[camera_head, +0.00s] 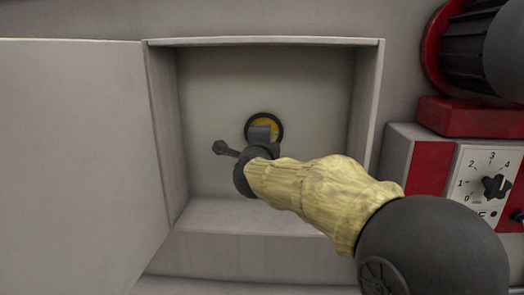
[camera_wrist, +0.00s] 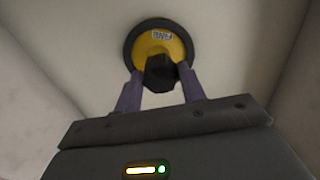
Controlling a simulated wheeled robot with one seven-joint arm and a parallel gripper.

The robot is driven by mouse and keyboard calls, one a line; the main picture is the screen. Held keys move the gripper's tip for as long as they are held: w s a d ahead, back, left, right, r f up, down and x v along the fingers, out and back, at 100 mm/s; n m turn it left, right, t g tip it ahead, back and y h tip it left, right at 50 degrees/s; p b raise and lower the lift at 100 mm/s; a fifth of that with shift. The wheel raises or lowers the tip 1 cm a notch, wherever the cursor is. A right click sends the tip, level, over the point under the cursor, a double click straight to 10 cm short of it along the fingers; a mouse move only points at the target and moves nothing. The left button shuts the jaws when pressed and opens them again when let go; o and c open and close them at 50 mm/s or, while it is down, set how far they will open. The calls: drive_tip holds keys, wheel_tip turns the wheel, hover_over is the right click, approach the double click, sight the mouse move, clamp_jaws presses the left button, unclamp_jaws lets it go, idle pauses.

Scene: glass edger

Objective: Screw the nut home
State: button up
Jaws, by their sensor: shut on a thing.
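The nut (camera_wrist: 160,70) is a dark, faceted piece at the centre of a yellow disc with a black rim (camera_wrist: 143,47), in the wrist view. The disc, which bears a small printed label, faces out from the back wall of an open box; its upper part also shows in the head view (camera_head: 262,118). My gripper (camera_wrist: 160,78) is shut on the nut, one purple-grey finger on each side. In the head view my gripper and wrist hide the nut and the lower part of the disc. How far the nut sits on its thread cannot be seen.
The box (camera_head: 215,100) has side walls and a floor close around my wrist. Its door (camera_head: 75,160) stands open at the left. At the right are a control panel with a dial (camera_head: 494,186) and a red-and-black motor (camera_head: 470,50). My arm enters from the lower right.

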drive_tip(key=m+b, duration=0.7)
drive_tip(key=m, duration=0.3)
drive_tip(key=o, duration=0.9)
